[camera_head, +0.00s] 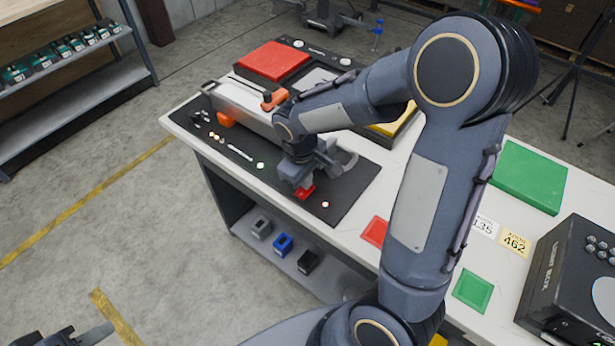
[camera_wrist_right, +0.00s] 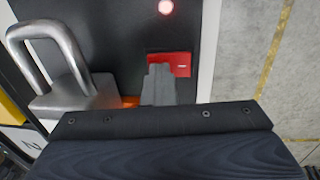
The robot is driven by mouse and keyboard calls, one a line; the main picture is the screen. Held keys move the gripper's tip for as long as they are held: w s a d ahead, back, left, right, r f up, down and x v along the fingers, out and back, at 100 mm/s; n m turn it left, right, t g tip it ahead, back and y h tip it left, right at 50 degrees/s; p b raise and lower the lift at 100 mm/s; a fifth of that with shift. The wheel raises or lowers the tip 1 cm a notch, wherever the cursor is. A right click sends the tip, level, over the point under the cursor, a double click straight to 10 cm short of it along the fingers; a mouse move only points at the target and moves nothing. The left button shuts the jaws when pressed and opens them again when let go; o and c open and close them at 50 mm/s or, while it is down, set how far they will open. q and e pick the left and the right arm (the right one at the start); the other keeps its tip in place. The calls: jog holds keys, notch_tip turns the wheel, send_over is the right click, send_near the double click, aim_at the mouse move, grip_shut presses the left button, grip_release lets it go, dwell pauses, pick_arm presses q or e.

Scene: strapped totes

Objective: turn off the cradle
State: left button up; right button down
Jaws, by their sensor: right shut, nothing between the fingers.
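The cradle is a black panel (camera_head: 345,190) on the white table, carrying a long silver body (camera_head: 245,108) with orange parts. Near its front right corner is a red switch (camera_head: 305,193), which also shows in the right wrist view (camera_wrist_right: 182,64). A small lamp (camera_head: 325,204) beside the switch glows reddish; it also shows in the right wrist view (camera_wrist_right: 166,7). My right gripper (camera_head: 303,182) is shut and empty, its fingertips (camera_wrist_right: 158,72) at the switch and covering part of it. Contact cannot be told. My left gripper (camera_head: 82,336) is partly in view at the bottom left, away from the table.
A metal handle (camera_wrist_right: 60,60) stands close beside my right gripper. Another light (camera_head: 260,165) glows greenish on the panel. Red (camera_head: 374,231) and green (camera_head: 473,290) pads and a black box (camera_head: 575,275) lie to the right. Small blocks (camera_head: 283,244) sit on the shelf below.

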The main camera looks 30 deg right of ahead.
aim_at(302, 192)
jog(key=shift+s+a, duration=0.25)
jog(key=shift+a, duration=0.4)
jog(key=shift+d, duration=0.1)
jog(key=r+p, duration=0.4)
jog(key=shift+a+r, duration=0.2)
jog(key=shift+r, duration=0.05)
notch_tip(302, 192, up, 9)
jog(key=a, duration=0.1)
jog(key=shift+s+r+b, duration=0.2)
jog(key=shift+s+b, duration=0.15)
jog(key=shift+a, duration=0.1)
